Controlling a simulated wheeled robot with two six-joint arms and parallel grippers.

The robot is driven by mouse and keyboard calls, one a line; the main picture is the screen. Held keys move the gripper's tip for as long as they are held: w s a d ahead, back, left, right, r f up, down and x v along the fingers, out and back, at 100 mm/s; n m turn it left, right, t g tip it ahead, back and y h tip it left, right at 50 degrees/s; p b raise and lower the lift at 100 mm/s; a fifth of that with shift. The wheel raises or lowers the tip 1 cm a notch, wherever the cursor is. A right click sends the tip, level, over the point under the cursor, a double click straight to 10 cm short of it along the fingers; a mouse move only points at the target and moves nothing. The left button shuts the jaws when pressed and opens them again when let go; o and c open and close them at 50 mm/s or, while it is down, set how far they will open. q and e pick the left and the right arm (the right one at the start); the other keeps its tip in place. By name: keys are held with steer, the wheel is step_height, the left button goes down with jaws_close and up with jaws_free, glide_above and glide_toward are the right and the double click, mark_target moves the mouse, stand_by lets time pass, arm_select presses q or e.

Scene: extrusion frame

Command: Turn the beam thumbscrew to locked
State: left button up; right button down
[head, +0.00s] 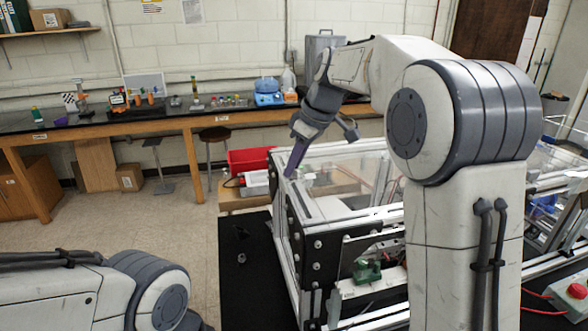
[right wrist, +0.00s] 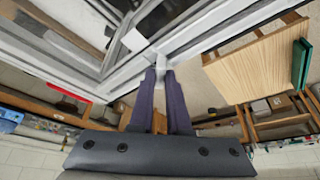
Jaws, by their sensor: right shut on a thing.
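The aluminium extrusion frame (head: 297,262) with clear panels stands at the centre right in the head view. My right gripper (head: 290,176) points down at the frame's upper left corner. In the right wrist view its two purple fingers (right wrist: 161,72) are close together, shut on a small light grey piece at the frame bars (right wrist: 190,35). This piece seems to be the beam thumbscrew (right wrist: 161,59); the fingers hide most of it, and I cannot tell its turn position. My left arm shows at the lower left, but its gripper is out of view.
A red bin (head: 250,159) stands behind the frame. A green part (head: 367,271) sits inside the frame, low at the front. A long bench (head: 150,124) with lab items runs along the back wall, with a stool (head: 214,135) before it. Open floor lies left of the frame.

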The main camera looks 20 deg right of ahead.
steer(key=m, duration=0.2)
steer(key=m+t+h, duration=0.1)
steer(key=m, duration=0.1)
steer(key=shift+s+a+m+h, duration=0.1)
steer(key=shift+m+h, duration=0.2)
steer(key=m, duration=0.2)
steer(key=m+h, duration=0.1)
steer(key=m, duration=0.1)
steer(key=shift+a+h+p, duration=0.1)
steer(key=shift+h+p, duration=0.2)
steer(key=shift+p, duration=0.1)
steer(key=shift+m, duration=0.3)
steer(key=c, duration=0.9)
jaws_free()
steer(key=v, duration=1)
steer(key=shift+s+r+b, duration=0.2)
steer(key=shift+b, duration=0.2)
